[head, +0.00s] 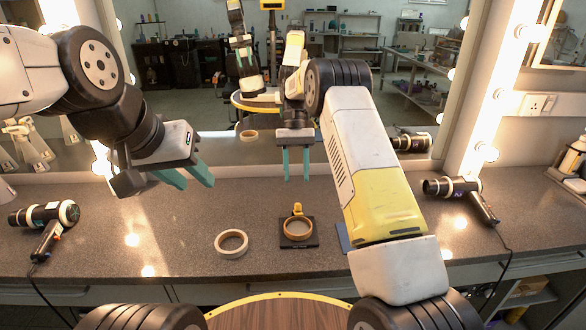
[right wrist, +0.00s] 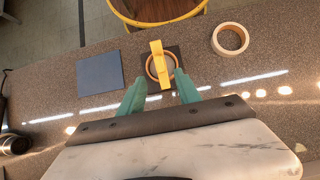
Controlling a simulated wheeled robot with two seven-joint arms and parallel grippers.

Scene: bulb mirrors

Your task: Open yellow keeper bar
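The yellow keeper bar (head: 297,209) is at the far side of a tape roll (head: 298,229) on a black base (head: 312,240) in the head view. In the right wrist view the bar (right wrist: 156,66) appears to cross the roll; I cannot tell whether it lies flat or stands up. My right gripper (head: 295,178) is open and empty, pointing down above and behind the base. In the right wrist view its teal fingers (right wrist: 159,90) appear on either side of the bar's near end, with no visible contact. My left gripper (head: 188,182) is open and empty, raised over the counter at left.
A loose tape roll (head: 231,243) lies left of the base. A blue pad (head: 343,238), partly hidden by my right arm, lies to its right. Hair dryers lie at the left (head: 45,222) and right (head: 462,197). A mirror (head: 222,140) rises behind the counter.

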